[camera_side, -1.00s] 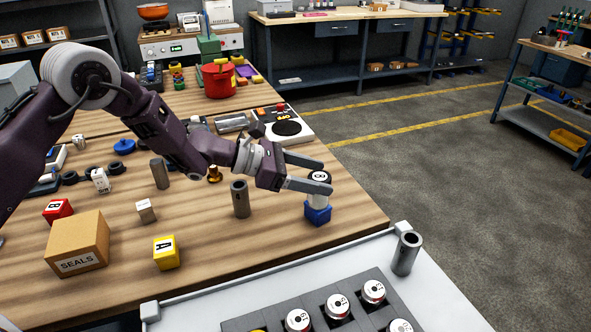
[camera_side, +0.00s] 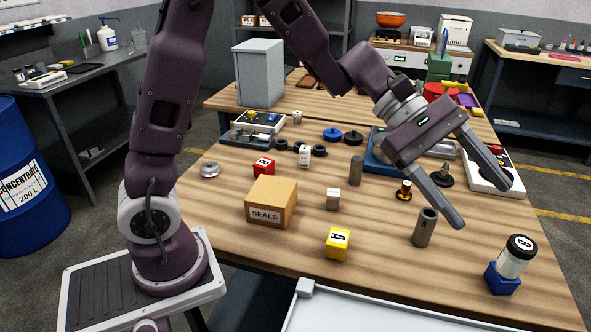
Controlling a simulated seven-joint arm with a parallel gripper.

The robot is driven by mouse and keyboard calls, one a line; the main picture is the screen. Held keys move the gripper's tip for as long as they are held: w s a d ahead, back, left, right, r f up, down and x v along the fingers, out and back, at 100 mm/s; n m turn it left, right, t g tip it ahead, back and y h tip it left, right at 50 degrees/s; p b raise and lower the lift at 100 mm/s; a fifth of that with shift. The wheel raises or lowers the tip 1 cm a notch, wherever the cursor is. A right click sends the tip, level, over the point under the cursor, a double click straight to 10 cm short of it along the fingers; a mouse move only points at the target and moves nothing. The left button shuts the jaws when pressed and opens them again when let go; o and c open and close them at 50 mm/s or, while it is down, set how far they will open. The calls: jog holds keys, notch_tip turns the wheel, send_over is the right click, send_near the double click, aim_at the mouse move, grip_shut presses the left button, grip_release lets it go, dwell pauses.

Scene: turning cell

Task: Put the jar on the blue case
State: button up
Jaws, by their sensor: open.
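The jar (camera_side: 515,258), white with a black lid bearing a white mark, stands on top of the blue case (camera_side: 502,281) at the table's front right. The jar seems to rest on the case, and nothing holds it. The blue case is a small dark blue block. My gripper (camera_side: 486,205) is open, with its two long grey fingers spread wide and nothing between them. It is up and to the left of the jar in the picture, clear of it.
A dark grey hollow cylinder (camera_side: 424,228) stands left of the jar. A yellow block (camera_side: 338,244), a SEALS carton (camera_side: 271,203) and a metal cube (camera_side: 333,200) are farther left. A white tray (camera_side: 390,314) lies along the front. Bare wood surrounds the case.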

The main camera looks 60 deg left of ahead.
jog(key=s+a+r+m+y, duration=0.25)
jog(key=s+m, duration=0.25)
jog(key=s, duration=0.3)
jog(key=s+a+f+m+t+y, duration=0.2)
jog(key=s+a+m+y, duration=0.7)
jog(key=s+a, duration=0.6)
jog(key=shift+s+f+t, duration=0.35)
jog(key=shift+s+t, duration=0.05)
jog(key=shift+s, duration=0.25)
